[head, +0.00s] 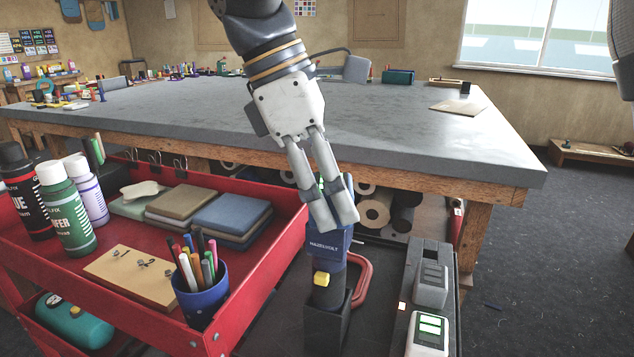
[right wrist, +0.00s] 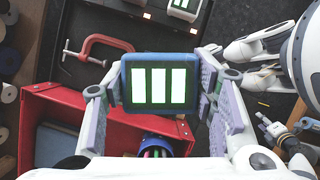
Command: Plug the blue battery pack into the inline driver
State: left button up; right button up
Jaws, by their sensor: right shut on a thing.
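The blue battery pack (head: 322,244), labelled in white, is between the fingertips of my right gripper (head: 335,205). The right wrist view shows the pack's end (right wrist: 157,87), with several lit bars, between both finger pads. My right gripper is shut on it. The inline driver (head: 327,292) stands upright, dark with a yellow button, directly below the pack in a black holder (head: 322,328). The pack lines up over the driver's top and seems to meet it. I cannot tell how deep it sits.
A red cart (head: 260,262) with bottles, pads and a pen cup (head: 201,297) stands at left. A red clamp (head: 362,285) lies beside the driver. A charger (head: 428,333) with a lit display is at right. A grey-topped table (head: 400,135) stands behind.

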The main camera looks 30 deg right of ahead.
jog(key=shift+f, duration=0.1)
jog(key=o, duration=1.2)
jog(key=shift+o, duration=0.2)
jog(key=v, duration=1.2)
